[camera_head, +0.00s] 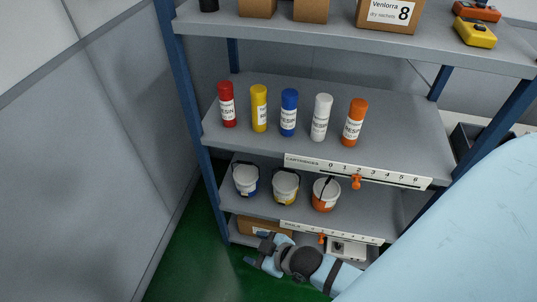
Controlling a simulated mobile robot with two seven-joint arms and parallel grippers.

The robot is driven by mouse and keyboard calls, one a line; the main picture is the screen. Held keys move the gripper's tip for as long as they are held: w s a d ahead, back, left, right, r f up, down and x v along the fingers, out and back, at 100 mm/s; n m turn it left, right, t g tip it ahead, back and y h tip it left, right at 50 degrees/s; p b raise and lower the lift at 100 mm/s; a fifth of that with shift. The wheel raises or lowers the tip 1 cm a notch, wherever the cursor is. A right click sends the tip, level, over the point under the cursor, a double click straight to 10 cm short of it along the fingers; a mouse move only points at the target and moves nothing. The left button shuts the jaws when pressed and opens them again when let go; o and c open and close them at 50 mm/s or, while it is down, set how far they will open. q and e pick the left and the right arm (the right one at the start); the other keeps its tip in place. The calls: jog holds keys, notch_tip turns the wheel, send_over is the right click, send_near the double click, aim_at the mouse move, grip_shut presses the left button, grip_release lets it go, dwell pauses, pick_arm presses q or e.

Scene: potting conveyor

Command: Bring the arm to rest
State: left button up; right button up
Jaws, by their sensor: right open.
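My right arm (335,276), light blue with dark joints, reaches in low from the lower right in front of the shelf. Its gripper (257,251) points left near the bottom shelf. The jaws are open and small in this view, and I see nothing held between them. A large light blue arm link of mine fills the right side and hides part of the rack. My left gripper is not in view.
A blue-posted rack holds red, yellow, blue, white and orange resin cartridges (289,113) on its middle shelf (400,140). Below stand three buckets (286,187). A cardboard box (262,226) is behind the gripper. Green floor (190,270) is clear at left, beside a grey wall (110,170).

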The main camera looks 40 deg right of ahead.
jog(key=s+m, duration=0.2)
jog(key=s+f+m, duration=0.1)
jog(key=shift+s+d+m+t+h, duration=0.3)
jog(key=shift+s+d+h, duration=0.05)
jog(key=shift+s+h, duration=0.05)
